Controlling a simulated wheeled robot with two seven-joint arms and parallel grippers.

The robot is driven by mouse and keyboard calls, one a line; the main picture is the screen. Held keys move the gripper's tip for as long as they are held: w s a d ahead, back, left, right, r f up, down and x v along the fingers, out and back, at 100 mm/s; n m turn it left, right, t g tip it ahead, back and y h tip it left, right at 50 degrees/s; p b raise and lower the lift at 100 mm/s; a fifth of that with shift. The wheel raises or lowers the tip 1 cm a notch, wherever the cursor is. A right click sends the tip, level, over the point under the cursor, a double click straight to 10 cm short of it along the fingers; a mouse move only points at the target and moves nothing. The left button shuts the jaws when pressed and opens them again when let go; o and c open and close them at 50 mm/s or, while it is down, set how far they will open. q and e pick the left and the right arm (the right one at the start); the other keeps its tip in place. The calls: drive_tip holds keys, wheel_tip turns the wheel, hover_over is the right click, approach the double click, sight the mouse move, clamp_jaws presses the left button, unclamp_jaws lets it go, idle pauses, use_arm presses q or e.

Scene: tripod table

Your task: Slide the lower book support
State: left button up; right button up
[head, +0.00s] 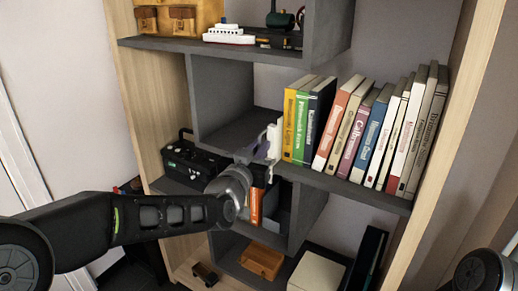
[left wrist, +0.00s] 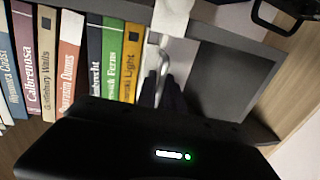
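A white book support (head: 273,140) stands on the middle shelf against the left end of the book row, beside a yellow book (head: 289,122). My left gripper (head: 262,150) is at the support's left side, low near the shelf's front edge. In the left wrist view the pale support (left wrist: 178,50) shows beyond the two dark fingers (left wrist: 162,92), next to the yellow book (left wrist: 131,62). The fingertips are close together around a thin curved grey part; I cannot tell whether they grip it. My right gripper is out of view.
Several upright books (head: 375,130) lean along the shelf to the right. An empty grey compartment (head: 235,125) lies left of the support. A black device (head: 190,160) sits lower left. A wooden box (head: 262,260) and a white box (head: 316,272) stand below.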

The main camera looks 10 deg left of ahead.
use_arm(q)
drive_tip(key=shift+o, duration=0.3)
drive_tip(key=shift+s, duration=0.1)
drive_tip(key=s+a+b, duration=0.1)
drive_tip(key=s, duration=0.6)
drive_tip(key=shift+s+a, duration=0.2)
drive_tip(key=shift+s, duration=0.05)
drive_tip(key=s+d+f+n+g+p, duration=0.1)
drive_tip(key=s+d+f+g, duration=0.15)
drive_tip(key=f, duration=0.75)
drive_tip(key=s+d+f+g, duration=0.1)
drive_tip(key=s+f+g, duration=0.25)
drive_tip(key=f, duration=0.75)
drive_tip(key=s+d+f+n+g+p, duration=0.1)
drive_tip(key=s+d+f+g, duration=0.15)
drive_tip(key=f, duration=0.75)
drive_tip(key=s+f+n+g+h+p, duration=0.1)
drive_tip(key=s+f+g, duration=0.7)
drive_tip(key=s+f, duration=1)
drive_tip(key=s+n+p, duration=0.1)
drive_tip(key=s+p, duration=0.1)
drive_tip(key=s, duration=0.2)
drive_tip(key=shift+s+a+f+g, duration=0.15)
drive_tip(key=shift+s+f+g, duration=0.1)
drive_tip(key=shift+g, duration=0.1)
